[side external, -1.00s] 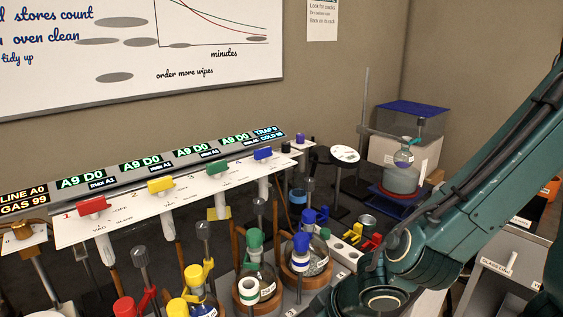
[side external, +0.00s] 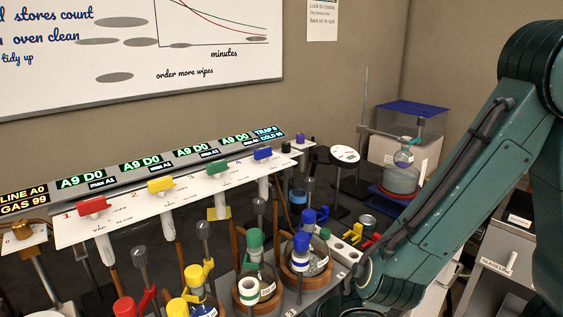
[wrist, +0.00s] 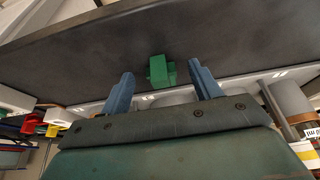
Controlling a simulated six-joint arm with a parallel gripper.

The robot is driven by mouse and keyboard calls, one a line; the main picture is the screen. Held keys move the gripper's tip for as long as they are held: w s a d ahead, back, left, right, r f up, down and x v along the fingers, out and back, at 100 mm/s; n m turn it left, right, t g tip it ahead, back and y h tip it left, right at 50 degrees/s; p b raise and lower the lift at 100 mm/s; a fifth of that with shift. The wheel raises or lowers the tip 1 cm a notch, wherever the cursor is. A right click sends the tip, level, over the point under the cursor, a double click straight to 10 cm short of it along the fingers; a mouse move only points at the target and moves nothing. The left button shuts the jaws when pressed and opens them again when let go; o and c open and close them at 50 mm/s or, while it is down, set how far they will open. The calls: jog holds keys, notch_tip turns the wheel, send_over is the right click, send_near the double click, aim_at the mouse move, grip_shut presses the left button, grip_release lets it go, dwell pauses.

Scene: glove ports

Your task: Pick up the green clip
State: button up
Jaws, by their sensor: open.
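A green clip (wrist: 160,72) shows in the wrist view, small and blocky, against a dark flat surface. My gripper (wrist: 162,84) is open and empty. Its two blue-grey fingers stand apart on either side of the clip in the picture, and the clip appears beyond the fingertips, not held. In the side external view my gripper is out of the picture, and I cannot make out this clip there. A green fitting (side external: 254,242) sits on a flask in that view.
Red and yellow clips (side external: 371,242) lie by a white rack (side external: 345,252); the red clip (wrist: 29,127) also shows in the wrist view. Flasks in brown rings crowd the front centre. A white valve panel (side external: 130,210) stands behind; a drawer unit (side external: 497,265) is at right.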

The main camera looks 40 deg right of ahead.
jog(key=shift+w+f, duration=0.2)
jog(key=shift+f, duration=0.25)
jog(key=c, duration=1.1)
jog(key=shift+r, duration=0.15)
notch_tip(320, 180, up, 20)
jog(key=shift+f, duration=0.15)
dwell(0.3)
dwell(0.5)
jog(key=shift+s+x, duration=0.2)
jog(key=shift+x, duration=0.9)
jog(key=shift+s+x, duration=0.15)
jog(key=shift+x, duration=0.9)
jog(key=shift+f, duration=0.15)
